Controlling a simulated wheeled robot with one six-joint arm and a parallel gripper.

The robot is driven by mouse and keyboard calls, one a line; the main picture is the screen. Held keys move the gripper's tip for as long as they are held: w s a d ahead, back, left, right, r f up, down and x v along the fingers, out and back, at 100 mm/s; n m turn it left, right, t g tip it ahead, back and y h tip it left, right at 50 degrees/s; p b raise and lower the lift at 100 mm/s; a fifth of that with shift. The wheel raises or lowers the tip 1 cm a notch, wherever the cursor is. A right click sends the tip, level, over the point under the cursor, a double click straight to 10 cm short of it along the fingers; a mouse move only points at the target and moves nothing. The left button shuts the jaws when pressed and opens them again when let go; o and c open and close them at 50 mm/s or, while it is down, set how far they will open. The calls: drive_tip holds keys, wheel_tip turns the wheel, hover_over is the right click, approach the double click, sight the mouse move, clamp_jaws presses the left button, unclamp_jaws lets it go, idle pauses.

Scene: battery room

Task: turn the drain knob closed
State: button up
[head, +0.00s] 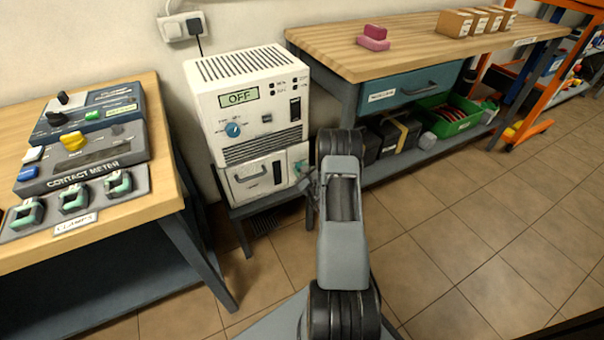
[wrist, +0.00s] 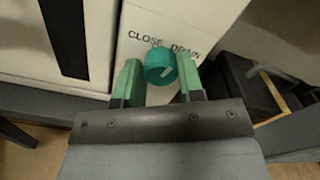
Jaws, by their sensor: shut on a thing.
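A pale pointer line on the knob lies right of centre, on the DRAIN side. My gripper (wrist: 158,80) is shut on the knob, with one green fingertip on each side. In the head view the knob (head: 300,168) shows small at the unit's lower right, with my gripper (head: 309,184) in front of it, partly hidden by my arm.
The unit's display reads OFF, and a blue dial (head: 232,129) sits below it. A bench with a contact meter (head: 80,150) and clamps stands at left. A workbench (head: 400,55) with a blue drawer stands at right. The tiled floor (head: 470,220) at right is clear.

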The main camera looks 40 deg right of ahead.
drive_tip(key=n+b, duration=0.4)
drive_tip(key=n, duration=0.1)
drive_tip(key=n+b, duration=0.3)
drive_tip(key=n, duration=0.3)
drive_tip(key=shift+a+f+b, duration=0.1)
drive_tip(key=shift+f+b, duration=0.1)
drive_tip(key=shift+b, duration=0.2)
drive_tip(key=shift+n, duration=0.5)
drive_tip(key=o, duration=0.9)
drive_tip(key=s+p, duration=0.1)
drive_tip(key=s, duration=0.3)
drive_tip(key=s+a+p, duration=0.1)
drive_tip(key=s, duration=0.4)
drive_tip(key=s+p, duration=0.1)
drive_tip(key=s, duration=0.3)
drive_tip(key=shift+s+a, duration=0.3)
drive_tip(key=shift+a, duration=0.1)
drive_tip(key=shift+r, duration=0.1)
